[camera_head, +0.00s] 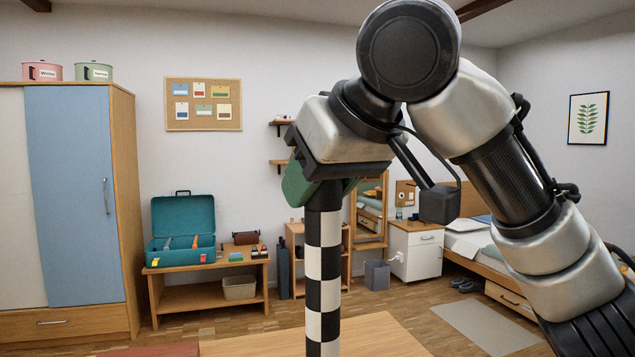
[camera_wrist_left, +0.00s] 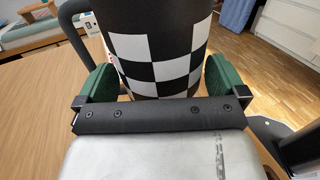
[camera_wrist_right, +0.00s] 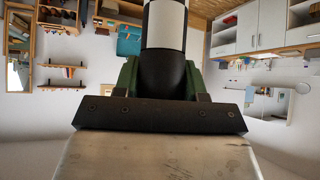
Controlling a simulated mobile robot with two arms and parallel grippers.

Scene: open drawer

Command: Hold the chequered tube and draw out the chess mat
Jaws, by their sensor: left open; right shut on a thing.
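The chequered tube (camera_head: 323,262) stands upright in the head view, with black and white squares below a black upper end. My right gripper (camera_head: 323,185) is shut on that black end from above; it also shows in the right wrist view (camera_wrist_right: 163,84). In the left wrist view, the chequered surface (camera_wrist_left: 158,62) fills the space ahead of my left gripper (camera_wrist_left: 160,82). Its green fingers are open, one on each side of the tube. My left gripper is outside the head view. I cannot make out a separate chess mat; the tube's lower end is below the head picture.
A wooden table top (camera_head: 375,338) lies in front, with a reddish patch (camera_head: 150,350) at left. Beyond are a wardrobe (camera_head: 72,190), a teal open case (camera_head: 182,228) on a low bench, and a white drawer cabinet (camera_head: 416,252). The air around the tube's left is clear.

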